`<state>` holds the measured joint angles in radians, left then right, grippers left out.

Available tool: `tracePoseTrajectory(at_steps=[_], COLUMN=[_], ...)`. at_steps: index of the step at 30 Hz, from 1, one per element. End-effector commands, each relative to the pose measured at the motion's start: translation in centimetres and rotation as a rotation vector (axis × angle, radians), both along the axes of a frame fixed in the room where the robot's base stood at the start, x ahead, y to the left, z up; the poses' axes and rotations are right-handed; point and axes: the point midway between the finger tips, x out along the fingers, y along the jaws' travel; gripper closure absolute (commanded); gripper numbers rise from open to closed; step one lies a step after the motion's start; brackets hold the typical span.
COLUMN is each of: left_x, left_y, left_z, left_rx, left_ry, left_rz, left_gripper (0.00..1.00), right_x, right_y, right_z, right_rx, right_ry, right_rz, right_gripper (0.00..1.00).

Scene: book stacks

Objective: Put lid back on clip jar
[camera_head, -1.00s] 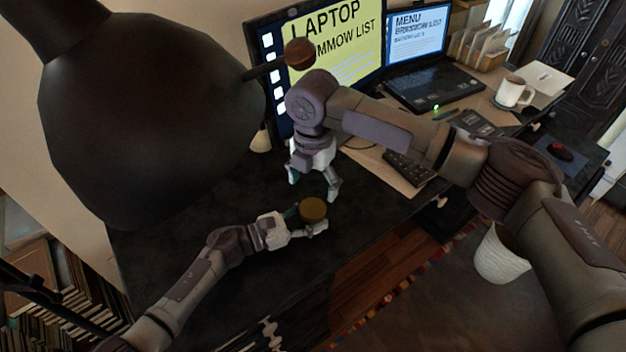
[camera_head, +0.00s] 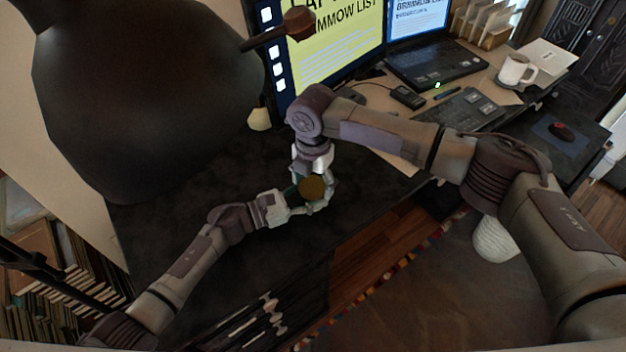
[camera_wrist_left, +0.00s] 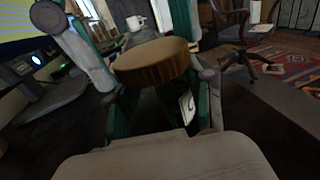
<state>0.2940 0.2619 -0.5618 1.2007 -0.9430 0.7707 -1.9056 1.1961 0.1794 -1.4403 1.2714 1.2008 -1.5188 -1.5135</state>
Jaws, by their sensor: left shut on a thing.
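A round brown-gold lid (camera_head: 312,188) is held level between the fingers of my left gripper (camera_head: 307,204), above the dark desk. In the left wrist view the lid (camera_wrist_left: 153,62) spans the space between the green finger pads, and the underside is dark. I make out no clear jar body below it. My right gripper (camera_head: 314,176) reaches down from above, close to the lid, with its fingers spread apart on either side of it in the left wrist view (camera_wrist_left: 135,35). Whether they touch the lid is unclear. The clip jar cannot be made out.
A large dark lamp shade (camera_head: 140,100) hides the left back of the desk (camera_head: 180,225). A monitor (camera_head: 330,50), a laptop (camera_head: 435,70), a keyboard (camera_head: 465,110) and a white mug (camera_head: 516,70) stand further back and right. The desk's front left is clear.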

Motion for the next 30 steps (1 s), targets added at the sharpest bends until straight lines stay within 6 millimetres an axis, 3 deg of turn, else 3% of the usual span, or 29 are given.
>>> tracePoseTrajectory(at_steps=[1, 8, 14, 30], left_x=[-0.01, 0.02, 0.04, 0.12], left_y=[-0.01, 0.02, 0.05, 0.13], left_z=[-0.01, -0.01, -0.01, 0.0], left_rx=[0.0, 0.0, 0.0, 0.001], left_ry=[0.0, 0.0, 0.0, 0.001], left_rz=[0.0, 0.001, 0.002, 0.004], left_gripper=[1.0, 1.0, 1.0, 1.0], right_x=[-0.01, -0.02, -0.12, -0.3], right_y=[0.01, -0.03, 0.03, 0.21], right_z=[0.01, -0.01, -0.11, -0.28], right_rx=[0.0, -0.001, 0.001, -0.004], right_ry=[0.0, 0.001, 0.004, 0.008], right_rz=[0.0, 0.0, -0.113, -1.446], right_gripper=[0.4, 0.79, 0.8, 0.8])
